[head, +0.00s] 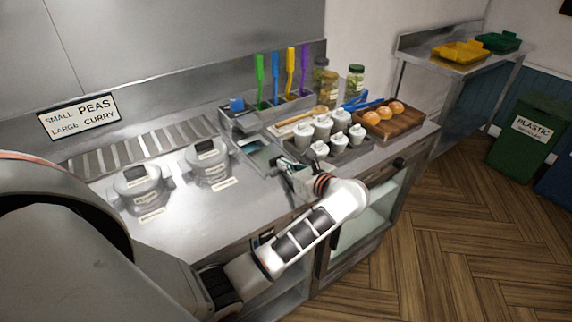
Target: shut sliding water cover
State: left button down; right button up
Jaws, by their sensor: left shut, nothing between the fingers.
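A small rectangular well (262,158) with a metal rim is set in the steel counter. A blue-green surface that looks like water shows in it, so it appears at least partly uncovered. I cannot clearly make out the sliding cover's own edge. My left gripper (284,168) is at the well's front right corner, low over the counter. Its fingers are shut with nothing between them. I cannot tell whether they touch the cover or the rim. My right gripper is not in view.
Two lidded pots (140,190) and (208,165) stand left of the well. The counter front left of my gripper is clear.

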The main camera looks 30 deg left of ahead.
aim_at(267, 154)
pick_arm(q)
jog(key=shift+w+a+b, duration=0.1)
jog(key=shift+a+b, duration=0.2)
jog(key=shift+b, duration=0.05)
jog(key=w+a+b, duration=0.1)
jog(key=a, duration=0.1)
jog(key=w+a+b, duration=0.1)
jog(key=a+b, duration=0.1)
jog(key=a, duration=0.1)
jog(key=w+a+b, duration=0.1)
jog(key=a+b, duration=0.1)
jog(key=a, duration=0.1)
jog(key=shift+w+f, duration=0.15)
jog(key=shift+f, duration=0.05)
jog(key=shift+w+a+r, duration=0.1)
jog(key=shift+a, duration=0.15)
jog(key=shift+r, duration=0.2)
